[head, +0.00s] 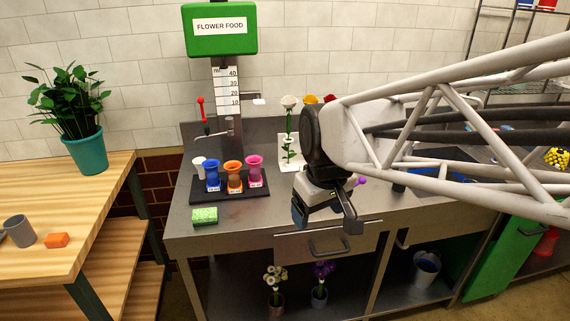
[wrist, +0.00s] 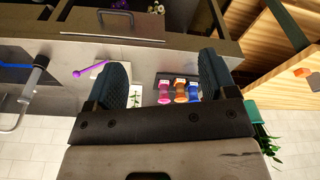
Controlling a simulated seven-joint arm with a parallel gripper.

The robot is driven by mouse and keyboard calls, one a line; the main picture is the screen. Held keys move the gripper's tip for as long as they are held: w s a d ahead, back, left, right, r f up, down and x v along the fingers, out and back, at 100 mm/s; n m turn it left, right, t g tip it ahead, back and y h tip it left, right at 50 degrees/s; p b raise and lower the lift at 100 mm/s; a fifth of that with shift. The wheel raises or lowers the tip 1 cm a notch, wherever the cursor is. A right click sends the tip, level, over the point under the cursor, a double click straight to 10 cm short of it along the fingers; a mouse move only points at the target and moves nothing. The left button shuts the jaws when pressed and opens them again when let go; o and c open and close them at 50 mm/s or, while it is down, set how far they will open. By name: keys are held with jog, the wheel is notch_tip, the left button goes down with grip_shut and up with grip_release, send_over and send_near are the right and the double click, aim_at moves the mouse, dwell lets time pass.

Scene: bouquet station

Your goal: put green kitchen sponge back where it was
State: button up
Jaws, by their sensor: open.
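The green kitchen sponge (head: 204,215) lies flat on the steel counter (head: 240,222), near its left front corner in the head view. It sits in front of the black tray (head: 258,191) and is apart from it. My gripper (head: 325,216) is open over the front part of the counter, well to the right of the sponge. In the wrist view my gripper (wrist: 162,70) shows its two dark fingers spread wide with nothing between them. I do not see the sponge in the wrist view; a finger may hide it.
Flowers (head: 289,125) stand behind my gripper. The flower food dispenser (head: 219,28) rises at the back. A wooden table (head: 95,200) is at left, across a gap.

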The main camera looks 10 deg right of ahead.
jog(key=s+d+f+m, duration=0.2)
jog(key=s+d+m, duration=0.1)
jog(key=s, duration=0.7)
jog(key=shift+d+m+h, duration=0.3)
jog(key=shift+m, duration=0.2)
dwell(0.5)
